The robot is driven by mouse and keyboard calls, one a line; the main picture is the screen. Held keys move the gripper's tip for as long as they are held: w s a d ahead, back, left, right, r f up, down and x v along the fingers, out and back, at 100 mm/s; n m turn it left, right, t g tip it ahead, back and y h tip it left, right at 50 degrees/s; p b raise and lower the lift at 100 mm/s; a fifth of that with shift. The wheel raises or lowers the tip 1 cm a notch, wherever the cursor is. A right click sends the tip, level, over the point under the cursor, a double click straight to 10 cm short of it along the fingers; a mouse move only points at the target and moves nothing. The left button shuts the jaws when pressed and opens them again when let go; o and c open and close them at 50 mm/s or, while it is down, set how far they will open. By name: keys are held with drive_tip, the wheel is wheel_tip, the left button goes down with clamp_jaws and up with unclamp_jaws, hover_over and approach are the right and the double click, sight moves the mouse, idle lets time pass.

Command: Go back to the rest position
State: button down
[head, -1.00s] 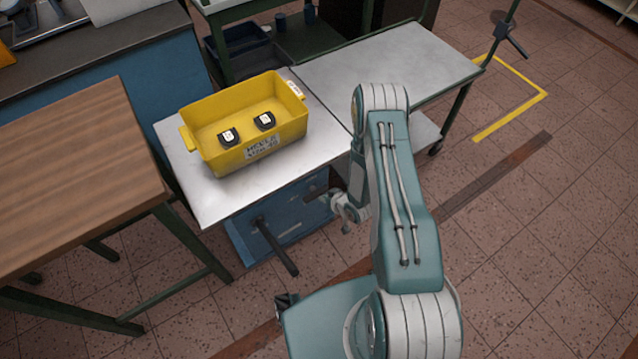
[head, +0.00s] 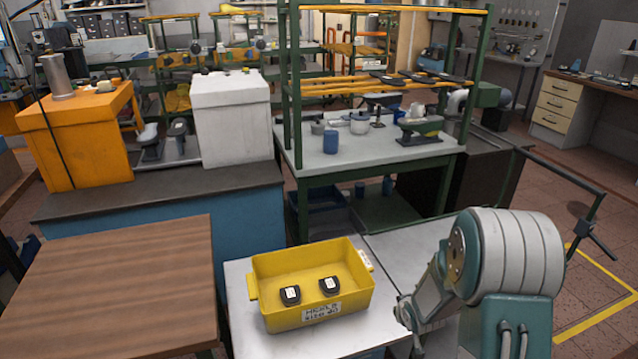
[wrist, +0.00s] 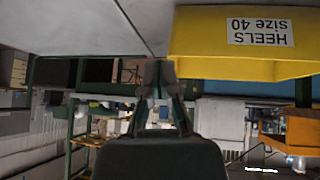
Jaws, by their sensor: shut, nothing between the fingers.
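My gripper (wrist: 158,72) shows in the wrist view, shut with nothing held. In the head view, part of my folded arm is at the lower right, and the gripper's end is hard to make out there. A yellow bin (head: 318,318) stands on the metal table, left of my arm. Two dark heel pieces with white labels lie in it, one on the left (head: 290,295) and one on the right (head: 329,287). The wrist view is upside down and shows the bin (wrist: 205,62) at upper right, labelled "HEELS SIZE 40", apart from my gripper.
The metal table (head: 240,318) continues right behind my arm. A wooden-topped table (head: 120,285) is at the left. A green-framed workbench (head: 375,155) with a shelf stands behind. An orange box (head: 85,140) and a white box (head: 232,120) sit on a dark counter.

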drive_tip(key=s+a+r+m+h, duration=0.1)
drive_tip(key=s+r, duration=0.4)
drive_tip(key=r, duration=0.5)
drive_tip(key=s+r, duration=0.4)
drive_tip(key=r, duration=0.6)
drive_tip(key=s+a+r, duration=0.1)
drive_tip(key=s+r, duration=0.2)
drive_tip(key=s, duration=0.3)
drive_tip(key=s+a+r+m+g, duration=0.1)
drive_tip(key=s+a+r, duration=0.1)
drive_tip(key=s, duration=0.5)
drive_tip(key=s+a+r+g, duration=0.1)
drive_tip(key=s+r, duration=0.3)
drive_tip(key=s, duration=0.3)
drive_tip(key=shift+s+a+y, duration=0.25)
drive_tip(key=shift+y, duration=0.15)
